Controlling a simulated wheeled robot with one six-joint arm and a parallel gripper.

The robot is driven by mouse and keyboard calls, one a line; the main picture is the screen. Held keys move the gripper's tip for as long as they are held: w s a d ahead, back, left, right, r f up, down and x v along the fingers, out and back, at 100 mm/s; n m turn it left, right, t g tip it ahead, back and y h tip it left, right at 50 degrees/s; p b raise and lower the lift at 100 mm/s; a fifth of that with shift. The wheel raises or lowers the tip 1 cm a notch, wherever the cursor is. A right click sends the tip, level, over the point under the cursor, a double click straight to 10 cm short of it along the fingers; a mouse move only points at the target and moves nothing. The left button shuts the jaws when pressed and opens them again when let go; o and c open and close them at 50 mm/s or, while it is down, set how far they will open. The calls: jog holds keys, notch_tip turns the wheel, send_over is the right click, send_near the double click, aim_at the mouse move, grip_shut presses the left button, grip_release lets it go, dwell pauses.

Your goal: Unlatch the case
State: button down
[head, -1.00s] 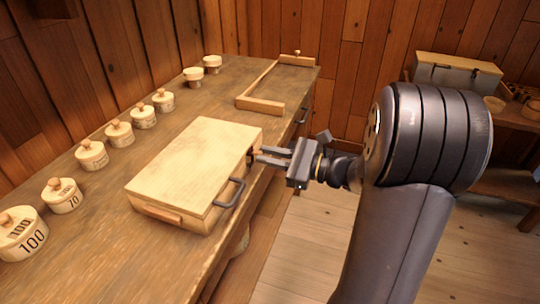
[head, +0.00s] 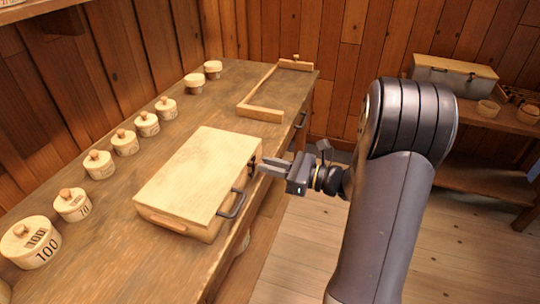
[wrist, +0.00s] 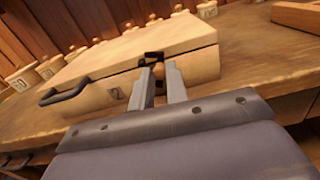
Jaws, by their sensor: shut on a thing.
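The case (head: 195,172) is a pale wooden box lying with its lid down on the workbench. It also shows in the wrist view (wrist: 120,52). Its dark carry handle (head: 233,205) is on the front side, left of my gripper in the wrist view. A dark latch (wrist: 152,57) sits at the lid seam on that same side. My gripper (head: 259,167) is at the front of the case, its fingers shut on the latch. The fingertips partly hide the latch, so its exact position is hard to tell.
Several lidded wooden pots (head: 98,164) line the back of the workbench (head: 110,235). A wooden frame (head: 262,110) lies on the bench beyond the case. Another case (head: 455,75) stands on a side table at the right. The floor in front is clear.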

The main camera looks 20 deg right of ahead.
jog(key=shift+w+d+f+m+p, duration=0.15)
jog(key=shift+f+m+p, duration=0.15)
jog(key=shift+m+p, duration=0.95)
jog(key=shift+w+d+f+m+p, duration=0.15)
jog(key=shift+f+m+p, duration=0.15)
jog(key=shift+m+p, duration=0.9)
jog(key=shift+w+f+m+p, duration=0.15)
jog(key=shift+f+m+p, duration=0.15)
jog(key=shift+m+p, duration=0.95)
jog(key=c, duration=1.4)
grip_release()
jog(key=b+v, duration=0.1)
jog(key=v, duration=0.9)
jog(key=shift+s+d, duration=0.2)
jog(key=shift+d, duration=0.15)
